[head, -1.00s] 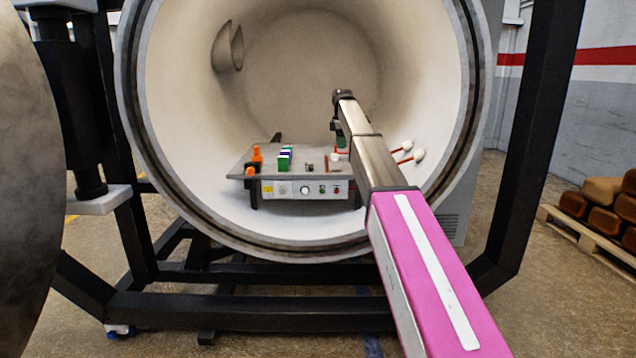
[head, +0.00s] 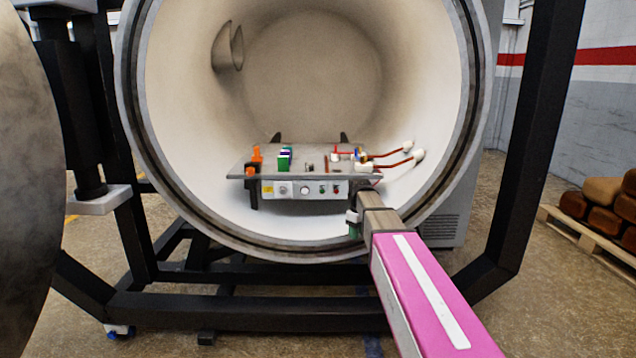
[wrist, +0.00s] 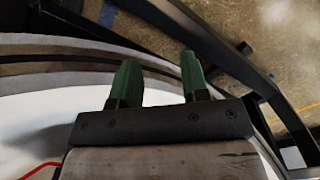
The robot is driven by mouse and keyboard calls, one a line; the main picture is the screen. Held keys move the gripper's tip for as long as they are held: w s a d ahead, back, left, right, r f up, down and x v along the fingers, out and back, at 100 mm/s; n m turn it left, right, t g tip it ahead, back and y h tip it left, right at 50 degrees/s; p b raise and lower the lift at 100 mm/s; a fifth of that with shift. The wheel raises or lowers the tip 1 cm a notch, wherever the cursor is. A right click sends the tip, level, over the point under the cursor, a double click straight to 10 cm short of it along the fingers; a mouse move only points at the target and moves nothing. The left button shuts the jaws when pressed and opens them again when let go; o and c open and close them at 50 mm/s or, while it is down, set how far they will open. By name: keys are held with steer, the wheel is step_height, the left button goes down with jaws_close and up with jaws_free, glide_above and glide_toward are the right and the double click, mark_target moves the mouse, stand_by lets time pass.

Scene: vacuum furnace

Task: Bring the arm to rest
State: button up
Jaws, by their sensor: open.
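My gripper (wrist: 160,82) shows in the wrist view with its two green fingers apart and nothing between them. Behind the fingers the wrist view shows the furnace's curved rim and the floor beyond. In the head view my gripper (head: 353,226) is small and partly hidden at the end of my arm, at the lower front rim of the furnace chamber (head: 300,228). My pink and grey arm reaches in from the lower right. The gripper is apart from the work table (head: 240,172) inside the chamber and in front of it.
The table carries orange parts (head: 256,158), green blocks (head: 284,158) and a front control panel (head: 304,190). Red cables with white ends (head: 408,146) lie at its right. A black frame (head: 240,308) surrounds the chamber. The round door (head: 25,200) stands open at the left.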

steer(key=s+d+f+m, duration=0.2)
steer(key=s+f+m, duration=0.2)
steer(key=s+f, duration=0.3)
steer(key=s+d+f+m, duration=0.1)
steer(key=s+f+m, duration=0.3)
steer(key=s, duration=1.4)
step_height(320, 180, down, 4)
steer(key=shift+s+d+f+m, duration=0.2)
steer(key=shift+s+d+m, duration=0.1)
steer(key=shift+d+m, duration=0.1)
stand_by(0.3)
